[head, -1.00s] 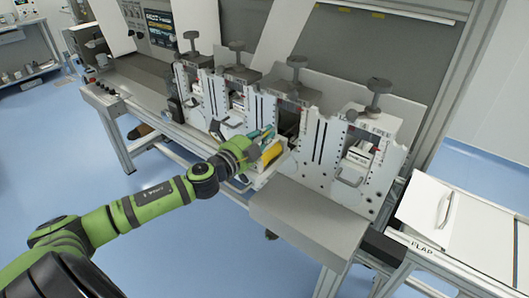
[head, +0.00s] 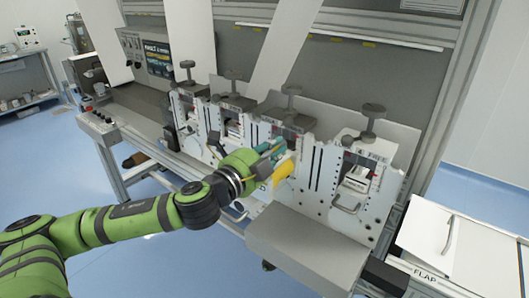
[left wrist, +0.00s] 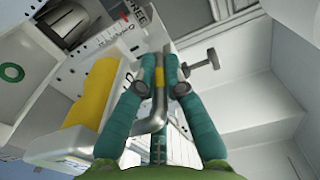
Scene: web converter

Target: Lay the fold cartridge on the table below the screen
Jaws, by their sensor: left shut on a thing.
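My left gripper (head: 273,150) has teal fingers. It is shut on the grey bent handle (left wrist: 158,105) of the fold cartridge, a pale block with a yellow roller. The yellow roller (head: 284,172) shows just below the fingers in the head view, in front of the third station. In the left wrist view the roller (left wrist: 92,92) lies left of the fingers, over the cartridge's pale body (left wrist: 65,145). I cannot tell how far the cartridge sits inside the station. A dark lettered panel (head: 158,55), possibly the screen, stands at the back left. My right gripper is not in view.
The white machine front (head: 318,165) has several stations with dark knobs on top. The right station holds a white block with a handle (head: 348,203). A grey box (head: 305,245) juts out in front. A white-topped table (head: 425,235) marked FLAP stands at right.

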